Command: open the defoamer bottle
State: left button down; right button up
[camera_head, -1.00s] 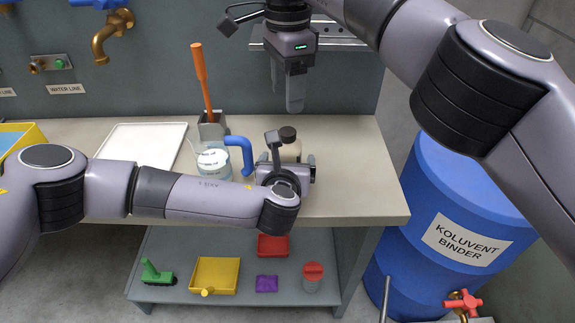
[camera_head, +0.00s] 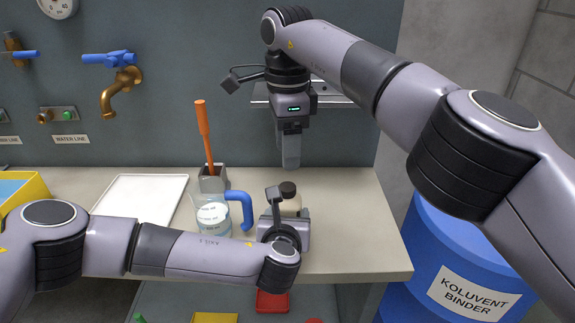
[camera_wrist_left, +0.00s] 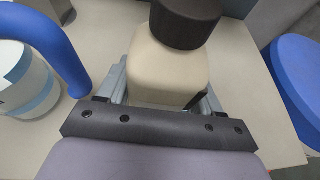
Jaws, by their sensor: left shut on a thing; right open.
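The defoamer bottle is a cream bottle with a dark cap. In the head view its cap (camera_head: 288,189) and a little of its body (camera_head: 290,205) show behind my left gripper (camera_head: 288,215). In the left wrist view the cream body (camera_wrist_left: 168,75) sits between the fingers, with the black cap (camera_wrist_left: 186,22) on top. My left gripper (camera_wrist_left: 165,92) is shut on the bottle's body. The bottle stands upright on the bench. My right gripper (camera_head: 291,165) points down above and behind the bottle, apart from the cap; it is open and holds nothing.
A beaker with a blue handle (camera_head: 240,208) stands just left of the bottle, also in the left wrist view (camera_wrist_left: 55,50). Behind it is a grey holder with an orange-handled tool (camera_head: 204,135). A white tray (camera_head: 140,198) lies further left. A blue binder drum (camera_head: 455,265) stands right of the bench.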

aim_at(287, 187)
jog(key=m, duration=1)
jog(key=shift+m, duration=0.4)
jog(key=m, duration=0.4)
jog(key=shift+m, duration=0.3)
jog(key=m, duration=1.6)
jog(key=shift+m, duration=0.4)
jog(key=m, duration=0.4)
jog(key=shift+m, duration=0.3)
jog(key=m, duration=0.5)
jog(key=shift+f+m, duration=0.2)
jog(key=shift+m, duration=0.3)
jog(key=shift+f, duration=3.8)
